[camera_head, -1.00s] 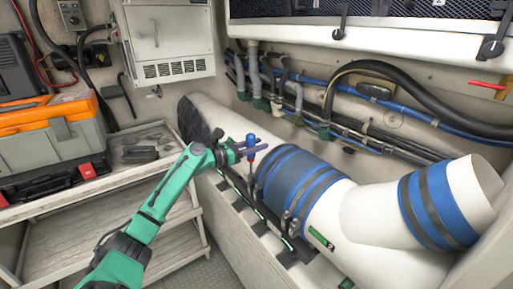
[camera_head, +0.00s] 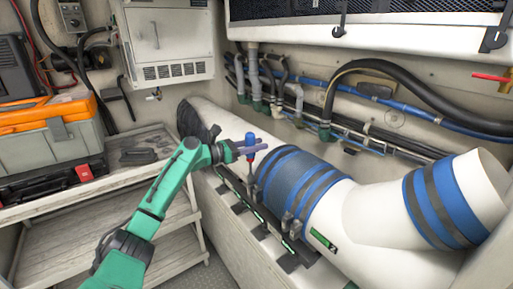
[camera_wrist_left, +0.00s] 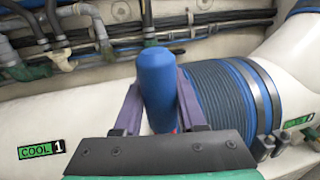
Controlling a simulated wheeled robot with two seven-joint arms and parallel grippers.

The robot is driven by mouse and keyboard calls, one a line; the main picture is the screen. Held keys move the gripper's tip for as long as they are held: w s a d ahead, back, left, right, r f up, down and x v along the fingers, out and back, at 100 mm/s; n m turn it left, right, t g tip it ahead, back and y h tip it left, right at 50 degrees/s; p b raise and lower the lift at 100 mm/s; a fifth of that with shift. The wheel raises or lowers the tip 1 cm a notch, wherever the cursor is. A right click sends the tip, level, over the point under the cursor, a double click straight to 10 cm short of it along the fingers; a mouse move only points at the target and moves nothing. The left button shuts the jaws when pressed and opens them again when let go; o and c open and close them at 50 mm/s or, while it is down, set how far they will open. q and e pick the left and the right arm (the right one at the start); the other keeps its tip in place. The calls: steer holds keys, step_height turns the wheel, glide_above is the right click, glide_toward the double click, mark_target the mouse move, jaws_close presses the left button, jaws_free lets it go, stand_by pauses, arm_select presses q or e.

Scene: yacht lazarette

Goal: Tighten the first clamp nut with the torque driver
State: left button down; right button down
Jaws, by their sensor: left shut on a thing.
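My left gripper (camera_head: 250,147) is shut on the torque driver (camera_head: 249,139), which has a blue handle and a red part lower down. The driver stands about upright beside the left edge of the blue hose sleeve (camera_head: 292,178) on the white pipe. In the left wrist view the blue handle (camera_wrist_left: 157,85) sits between the purple fingers. The sleeve carries dark band clamps, with clamp nut housings (camera_head: 286,222) along its near side. The driver's tip is too small in the head view and hidden in the wrist view, so I cannot tell whether it touches a nut. My right gripper is not in view.
A second blue sleeve (camera_head: 440,205) with dark bands is on the right pipe branch. Black and blue hoses run along the back wall. An orange and grey toolbox (camera_head: 52,135) stands on the left shelf. A green label (camera_head: 323,241) is on the pipe.

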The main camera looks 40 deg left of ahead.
arm_select(q)
steer(key=shift+a+m+g+h+b, duration=0.1)
steer(key=shift+m+g+h+b, duration=0.7)
steer(key=shift+h+b, duration=0.5)
steer(key=shift+m, duration=0.3)
steer(key=shift+r, duration=0.1)
step_height(320, 180, up, 5)
steer(key=p, duration=0.5)
